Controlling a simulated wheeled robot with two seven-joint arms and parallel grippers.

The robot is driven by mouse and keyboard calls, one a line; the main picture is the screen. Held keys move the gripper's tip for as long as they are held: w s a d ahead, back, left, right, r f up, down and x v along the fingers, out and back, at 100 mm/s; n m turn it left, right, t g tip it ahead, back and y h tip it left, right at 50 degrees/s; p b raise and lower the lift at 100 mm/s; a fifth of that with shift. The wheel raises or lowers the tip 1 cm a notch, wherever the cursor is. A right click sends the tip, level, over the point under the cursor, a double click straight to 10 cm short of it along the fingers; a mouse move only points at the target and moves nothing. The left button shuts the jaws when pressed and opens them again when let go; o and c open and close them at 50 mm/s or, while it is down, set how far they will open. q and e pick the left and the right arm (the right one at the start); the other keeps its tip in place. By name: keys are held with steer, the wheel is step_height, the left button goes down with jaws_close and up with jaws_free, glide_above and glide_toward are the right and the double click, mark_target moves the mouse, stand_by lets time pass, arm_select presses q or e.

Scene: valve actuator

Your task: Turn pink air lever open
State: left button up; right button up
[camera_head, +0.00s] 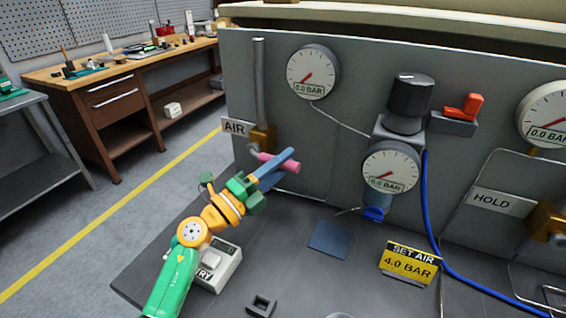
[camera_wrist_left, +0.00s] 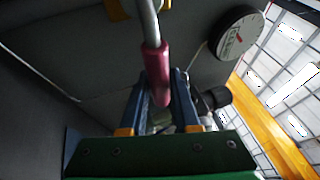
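The pink air lever (camera_head: 279,163) sticks out from a brass valve (camera_head: 262,138) beside the AIR sign (camera_head: 236,128) on the grey panel. It slants down to the right. My left gripper (camera_head: 284,166) is at the lever, its blue fingers crossing it. In the left wrist view the pink handle (camera_wrist_left: 156,70) hangs from a grey metal stem and lies between the two blue fingers (camera_wrist_left: 160,95). The fingers are close to its sides; I cannot tell whether both touch it. My right gripper is not in view.
Two gauges, an upper one (camera_head: 312,72) and a lower one (camera_head: 391,168), a black regulator knob (camera_head: 409,103) and a red lever (camera_head: 463,107) are to the right. A yellow SET AIR 4.0 BAR sign (camera_head: 409,262) and a white box (camera_head: 220,267) stand on the dark bench.

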arm_select(q)
jaws_close()
stand_by(1.1)
